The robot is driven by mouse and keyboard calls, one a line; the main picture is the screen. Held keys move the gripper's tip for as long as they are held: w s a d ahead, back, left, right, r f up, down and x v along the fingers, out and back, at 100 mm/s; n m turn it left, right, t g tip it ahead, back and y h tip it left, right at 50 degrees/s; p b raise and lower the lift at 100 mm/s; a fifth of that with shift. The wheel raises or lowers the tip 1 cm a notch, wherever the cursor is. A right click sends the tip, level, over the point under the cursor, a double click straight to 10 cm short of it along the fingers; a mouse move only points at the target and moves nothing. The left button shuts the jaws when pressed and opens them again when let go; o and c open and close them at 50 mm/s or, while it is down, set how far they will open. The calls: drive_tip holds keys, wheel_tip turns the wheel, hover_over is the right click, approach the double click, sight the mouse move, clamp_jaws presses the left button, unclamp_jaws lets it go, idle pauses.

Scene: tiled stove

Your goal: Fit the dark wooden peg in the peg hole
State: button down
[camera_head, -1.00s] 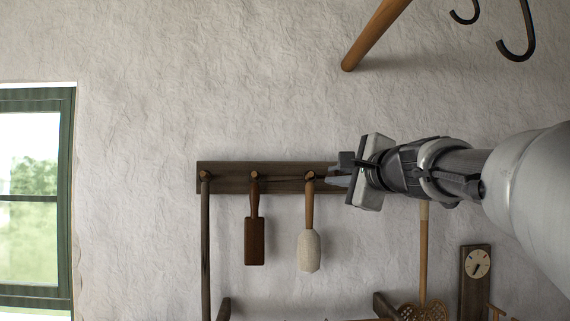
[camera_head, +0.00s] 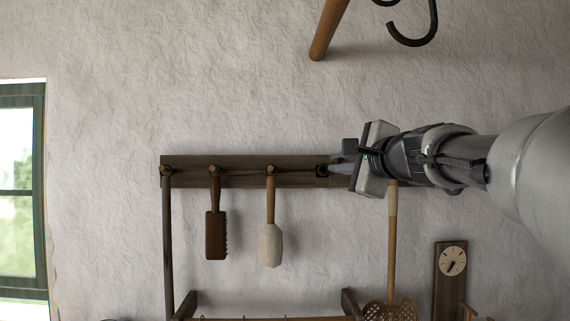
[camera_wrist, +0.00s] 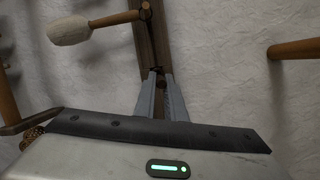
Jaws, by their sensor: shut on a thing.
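The dark wooden peg (camera_wrist: 160,83) is mostly hidden; a brown piece of it shows between the fingers in the wrist view. My gripper (camera_head: 340,166) is shut on it in front of the right part of a dark wooden wall rail (camera_head: 240,163). In the wrist view the fingertips (camera_wrist: 160,76) lie over the rail (camera_wrist: 150,42). A dark spot, seemingly the peg hole (camera_head: 321,170), shows on the rail just left of the fingertips. I cannot tell whether the peg touches the rail or enters the hole.
A brown brush (camera_head: 216,235) and a pale-headed tool (camera_head: 270,245) hang from rail pegs left of my gripper. A long-handled perforated tool (camera_head: 391,250) hangs below it. A clock (camera_head: 452,262) is at lower right.

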sight(330, 172)
drive_tip(key=shift+a, duration=0.2)
drive_tip(key=shift+w+f, duration=0.2)
drive_tip(key=shift+w, duration=1.25)
drive_tip(key=shift+w+f, duration=0.2)
drive_tip(key=shift+w, duration=1.25)
drive_tip(key=shift+b, duration=0.35)
drive_tip(key=shift+w, duration=0.2)
drive_tip(key=shift+w, duration=0.3)
drive_tip(key=shift+w+f+p, duration=0.15)
drive_tip(key=shift+w+p, duration=0.05)
drive_tip(key=shift+w, duration=0.75)
drive_tip(key=shift+w+f+p, duration=0.15)
drive_tip(key=shift+w+p, duration=0.05)
drive_tip(key=shift+w, duration=0.7)
drive_tip(key=c, duration=1.7)
unclamp_jaws()
drive_tip(key=shift+c, duration=0.2)
